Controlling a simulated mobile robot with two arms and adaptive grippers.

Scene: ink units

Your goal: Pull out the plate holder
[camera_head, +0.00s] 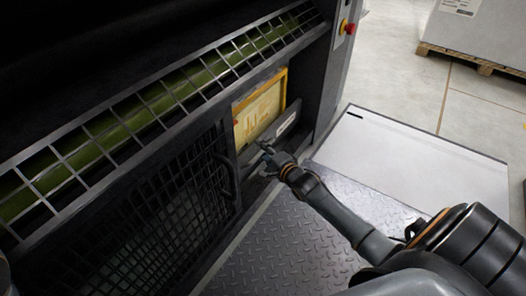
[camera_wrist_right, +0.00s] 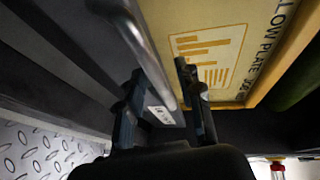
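The plate holder (camera_head: 272,134) is a dark holder low in the press front, with a small white label. A yellow-framed plate (camera_head: 259,108) stands in it; the wrist view shows its printed lettering and bar drawing (camera_wrist_right: 207,50). A grey bar handle (camera_wrist_right: 146,55) on the holder runs down between my right gripper's fingers in the wrist view. My right gripper (camera_head: 266,161) is at the holder's front, its fingers (camera_wrist_right: 162,97) apart on either side of the handle, not visibly squeezing it. The contact itself is partly hidden. My left gripper is not in view.
A black mesh guard (camera_head: 165,215) with a handle is left of the holder. A green roller (camera_head: 150,108) lies behind a grid above. Checkered metal flooring (camera_head: 285,245) and a white platform (camera_head: 410,165) are in front. A red emergency button (camera_head: 349,28) is on the post.

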